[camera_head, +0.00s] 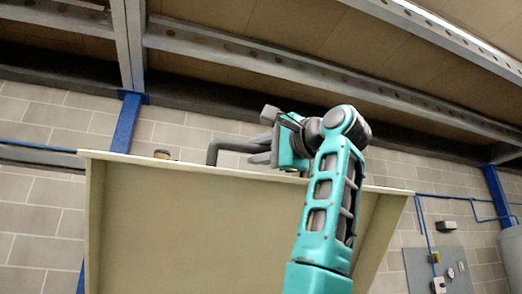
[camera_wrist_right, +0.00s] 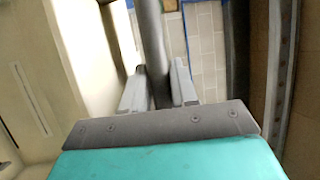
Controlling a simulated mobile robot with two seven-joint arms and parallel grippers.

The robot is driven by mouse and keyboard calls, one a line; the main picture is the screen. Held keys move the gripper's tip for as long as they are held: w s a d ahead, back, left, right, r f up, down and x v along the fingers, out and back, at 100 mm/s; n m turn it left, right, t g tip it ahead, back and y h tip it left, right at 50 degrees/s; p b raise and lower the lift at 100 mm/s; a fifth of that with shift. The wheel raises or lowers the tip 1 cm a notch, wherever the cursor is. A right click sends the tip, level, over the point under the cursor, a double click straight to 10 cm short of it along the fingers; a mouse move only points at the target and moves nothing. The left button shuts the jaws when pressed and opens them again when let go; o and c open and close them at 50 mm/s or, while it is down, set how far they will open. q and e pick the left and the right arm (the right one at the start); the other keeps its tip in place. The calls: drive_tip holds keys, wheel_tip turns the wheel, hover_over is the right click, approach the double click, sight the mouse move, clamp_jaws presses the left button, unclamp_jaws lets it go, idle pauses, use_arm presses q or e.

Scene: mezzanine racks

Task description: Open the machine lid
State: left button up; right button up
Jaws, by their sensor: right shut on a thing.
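The machine lid is a large beige panel (camera_head: 190,225) with a raised rim, and it fills the lower middle of the head view. It stands steeply raised, with its hollow inner side facing me. A dark grey bar handle (camera_head: 226,146) is fixed at its top edge; in the right wrist view the bar (camera_wrist_right: 152,35) runs between the fingers. My right gripper (camera_head: 263,146) is at the top edge, shut on the handle; its fingers also show in the right wrist view (camera_wrist_right: 158,88). The far end of the handle is hidden behind my gripper and arm. My left gripper is out of view.
A block wall with a blue post (camera_head: 127,122) stands behind the lid. Steel beams (camera_head: 300,70) and a ceiling run overhead. A grey wall panel (camera_head: 440,270) with fittings is at the lower right. The lid hides the machine body in the head view.

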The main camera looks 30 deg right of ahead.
clamp_jaws()
drive_tip(key=shift+f, duration=0.1)
drive_tip(key=shift+s+f+b, duration=0.2)
drive_tip(key=shift+f+b, duration=0.1)
drive_tip(key=shift+b, duration=0.2)
drive_tip(key=s+a+f+t+b, duration=0.1)
drive_tip(key=s+f+b, duration=0.3)
drive_tip(key=b, duration=0.3)
drive_tip(key=shift+s+a+f+n+y, duration=0.15)
drive_tip(key=shift+s+f+n+y, duration=0.15)
drive_tip(key=shift+n, duration=0.1)
